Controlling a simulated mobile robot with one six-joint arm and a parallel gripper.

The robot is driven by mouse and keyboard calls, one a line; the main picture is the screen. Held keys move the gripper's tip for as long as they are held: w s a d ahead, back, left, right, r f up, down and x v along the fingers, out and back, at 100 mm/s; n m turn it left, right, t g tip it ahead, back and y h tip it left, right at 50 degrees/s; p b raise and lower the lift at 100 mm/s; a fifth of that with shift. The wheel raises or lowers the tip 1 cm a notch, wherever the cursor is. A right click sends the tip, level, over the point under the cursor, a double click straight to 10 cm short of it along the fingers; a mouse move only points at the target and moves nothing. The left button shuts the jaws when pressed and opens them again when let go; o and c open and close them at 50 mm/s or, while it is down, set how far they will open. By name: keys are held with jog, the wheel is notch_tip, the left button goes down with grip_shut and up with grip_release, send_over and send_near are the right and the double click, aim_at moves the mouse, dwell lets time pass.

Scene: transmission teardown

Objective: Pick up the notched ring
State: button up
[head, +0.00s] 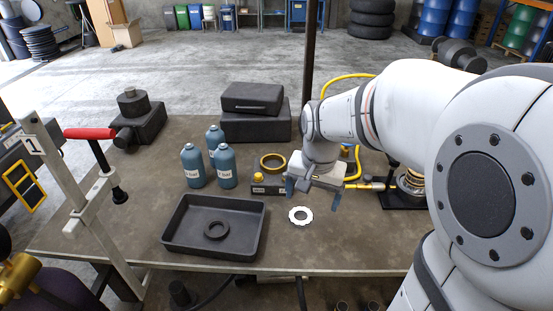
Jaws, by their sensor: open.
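The notched ring (300,216) is a flat white ring with a notched rim and a central hole. It lies flat on the brown table (350,240), to the right of the black tray. My gripper (311,202) is open and empty, pointing down. Its fingers appear above and around the far side of the ring; the exact height over it cannot be told. The ring's whole outline shows.
A black tray (172,238) holds a dark ring (216,229). Blue bottles (225,166), a brass ring (272,161) and black cases (254,120) stand farther back. A red-handled clamp (90,133) is at left. The table's front right is clear.

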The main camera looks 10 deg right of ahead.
aim_at(300, 218)
jog(key=shift+w+a+f+m+g+p, duration=0.1)
jog(key=shift+w+f+m+g+p, duration=0.3)
jog(key=shift+w+f, duration=1.4)
jog(key=shift+w+d+f+m+p, duration=0.1)
jog(key=shift+w+f+m, duration=0.6)
jog(key=shift+f, duration=2.15)
jog(key=shift+w+a+f+m+g+p, duration=0.15)
jog(key=shift+w+f+m, duration=0.45)
jog(key=shift+w+f, duration=1.2)
jog(key=shift+s+f, duration=0.55)
jog(key=shift+s, duration=0.05)
jog(key=shift+c, duration=0.6)
jog(key=c, duration=1.1)
jog(key=shift+r, duration=0.1)
